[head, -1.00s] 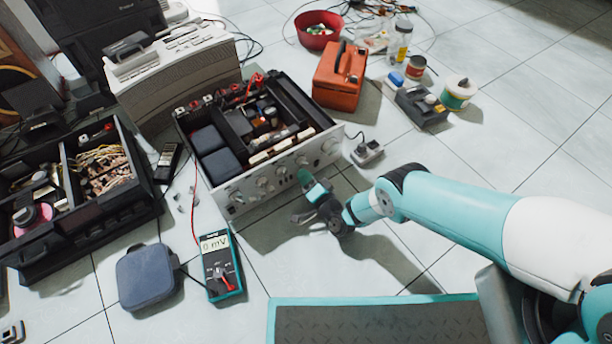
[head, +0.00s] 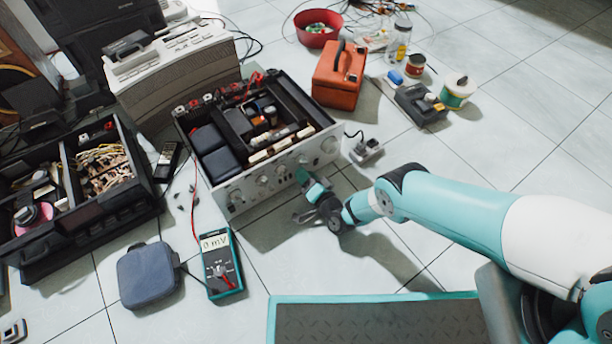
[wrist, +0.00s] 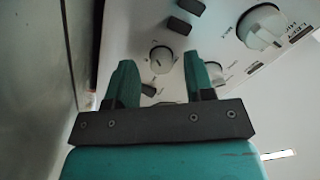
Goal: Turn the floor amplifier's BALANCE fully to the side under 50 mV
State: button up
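The floor amplifier (head: 285,176) stands open-topped on the tiles, its silver front panel with several knobs facing me. The multimeter (head: 221,268) lies in front of it and its display (head: 214,242) appears to read 0 mV. My gripper (head: 306,180) is at the right part of the panel. In the wrist view my gripper (wrist: 161,80) is open, its two teal fingers apart. A small round knob (wrist: 161,59) shows between and just beyond the fingertips; I cannot tell whether they touch it. A larger knob (wrist: 262,26) is at upper right. I cannot read which knob is BALANCE.
An orange case (head: 338,76) and a small socket block (head: 367,150) are at right.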

jog(key=shift+s, duration=0.1)
jog(key=shift+s+d+r+p, duration=0.1)
jog(key=shift+s+d+p, duration=0.1)
jog(key=shift+p, duration=0.25)
jog(key=p+v, duration=0.2)
jog(key=v, duration=0.2)
jog(key=p+v, duration=0.2)
jog(key=v, duration=0.3)
jog(key=p+v, duration=0.2)
jog(key=v, duration=0.3)
jog(key=shift+s+d+f, duration=0.1)
jog(key=shift+s+f, duration=0.05)
jog(key=shift+f, duration=0.15)
jog(key=shift+s+d+f, duration=0.1)
jog(key=shift+s+d, duration=0.05)
jog(key=shift+s, duration=0.15)
jog(key=shift+s+d+r+b, duration=0.3)
jog(key=shift+s+d+b, duration=0.2)
jog(key=shift+s, duration=0.2)
